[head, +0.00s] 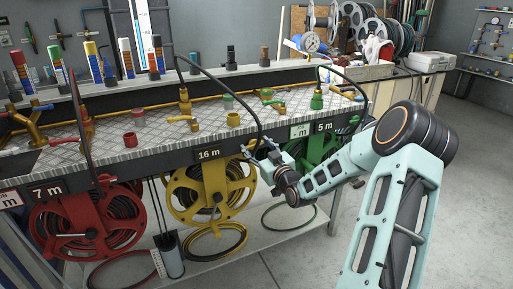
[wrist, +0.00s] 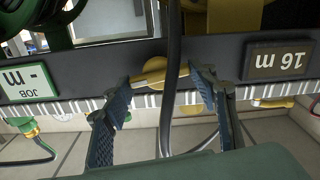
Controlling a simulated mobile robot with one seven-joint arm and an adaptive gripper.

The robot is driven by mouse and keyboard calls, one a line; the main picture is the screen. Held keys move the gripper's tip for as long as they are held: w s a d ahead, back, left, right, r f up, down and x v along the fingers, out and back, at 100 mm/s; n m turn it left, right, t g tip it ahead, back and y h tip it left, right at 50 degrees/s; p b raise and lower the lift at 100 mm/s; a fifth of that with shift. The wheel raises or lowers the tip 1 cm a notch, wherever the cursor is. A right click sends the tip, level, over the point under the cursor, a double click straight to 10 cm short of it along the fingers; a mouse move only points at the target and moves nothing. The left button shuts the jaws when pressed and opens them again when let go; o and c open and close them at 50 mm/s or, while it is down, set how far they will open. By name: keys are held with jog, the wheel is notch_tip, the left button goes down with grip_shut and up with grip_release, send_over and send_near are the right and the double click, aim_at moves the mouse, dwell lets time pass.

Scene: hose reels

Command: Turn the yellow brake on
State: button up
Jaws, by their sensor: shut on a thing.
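The yellow brake (wrist: 150,77) is a small lever on the dark front rail of the bench, between the 16 m plate (wrist: 280,62) and the green reel's plate in the upside-down wrist view. My gripper (wrist: 163,76) is shut on it, one blue finger at each end of the lever. In the head view my gripper (head: 262,155) is at the rail, just right of the yellow reel (head: 215,178), and mostly hides the brake. A dark hose (wrist: 171,110) crosses in front of the lever between the fingers.
A red reel (head: 88,225) hangs at the left and a green reel (head: 318,150) behind my arm. Several fittings and valves stand on the metal bench top (head: 160,124). Hoses arc over the rail close to my gripper. Open floor (head: 300,255) lies in front.

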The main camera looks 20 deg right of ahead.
jog(key=shift+m, duration=1.1)
jog(key=o, duration=1.2)
jog(key=shift+c, duration=0.2)
jog(key=s, duration=1.2)
jog(key=shift+d, duration=0.25)
